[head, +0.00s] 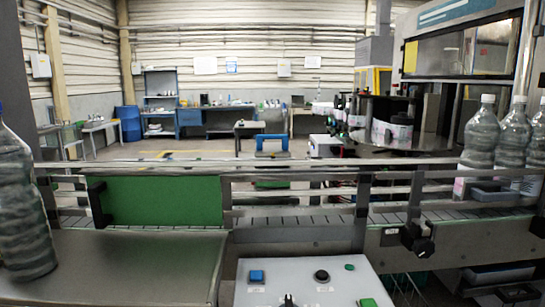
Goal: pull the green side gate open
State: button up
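The green side gate (162,201) is a flat green panel at left centre in the head view. It stands upright between the metal guide rails of the conveyor. It looks in line with the rails. A black fitting (97,201) sits at its left edge; I cannot tell whether it is a handle or a hinge.
A grey metal plate (125,262) lies in front of the gate. A clear bottle (22,205) stands at the left edge. A control box (310,285) with buttons is at front centre. Bottles (482,135) stand at right on the conveyor (300,222), near the labelling machine (460,45).

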aim_at(166, 200)
jog(key=i+l+u, duration=0.15)
jog(key=l+u, duration=0.25)
jog(key=i+l+u, duration=0.15)
jog(key=l+u, duration=0.2)
